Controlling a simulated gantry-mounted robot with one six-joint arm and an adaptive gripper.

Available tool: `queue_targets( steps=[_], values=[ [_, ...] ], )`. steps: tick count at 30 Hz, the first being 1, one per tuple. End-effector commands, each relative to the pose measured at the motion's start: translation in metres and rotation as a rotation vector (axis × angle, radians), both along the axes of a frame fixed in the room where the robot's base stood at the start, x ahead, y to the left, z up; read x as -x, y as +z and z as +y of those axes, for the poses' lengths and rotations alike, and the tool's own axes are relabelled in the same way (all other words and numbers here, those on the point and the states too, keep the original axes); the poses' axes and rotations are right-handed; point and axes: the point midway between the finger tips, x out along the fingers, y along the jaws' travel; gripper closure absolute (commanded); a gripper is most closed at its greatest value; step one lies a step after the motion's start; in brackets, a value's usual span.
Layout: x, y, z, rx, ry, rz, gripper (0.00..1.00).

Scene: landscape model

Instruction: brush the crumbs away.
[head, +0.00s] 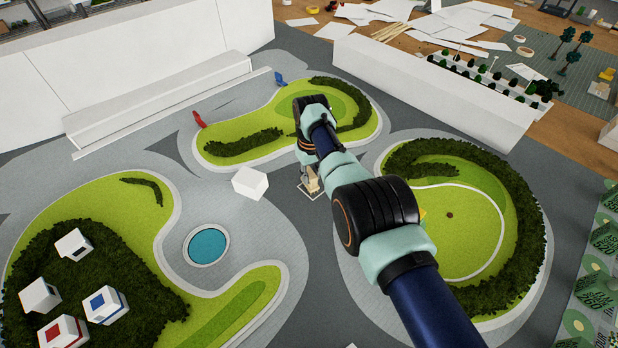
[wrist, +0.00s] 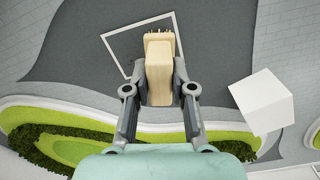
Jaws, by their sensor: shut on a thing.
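My gripper (wrist: 160,82) is shut on a pale wooden brush (wrist: 159,62), one finger on each side of it. Short bristle-like tips show at its far end in the wrist view. In the head view the brush (head: 312,180) is partly hidden by my arm, over the grey paving between the green islands. A thin white square outline (wrist: 116,55) lies on the dark grey ground around and behind the brush. I cannot tell whether the brush touches the ground.
A white cube (head: 250,183) stands left of the brush; it also shows in the wrist view (wrist: 262,102). Hedged green islands surround the paving. A round blue pool (head: 207,245) and small white houses (head: 73,244) lie left. Long white walls (head: 430,90) stand behind.

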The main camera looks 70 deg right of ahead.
Motion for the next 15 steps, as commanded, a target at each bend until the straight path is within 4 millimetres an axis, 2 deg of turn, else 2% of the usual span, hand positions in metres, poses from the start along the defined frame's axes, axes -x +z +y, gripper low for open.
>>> queue_targets(
  steps=[7,15],
  values=[
    [-0.001,0.008,0.0,0.001,0.0,-0.002,1.0],
    [-0.001,0.042,0.0,0.001,0.0,-0.002,1.0]
  ],
)
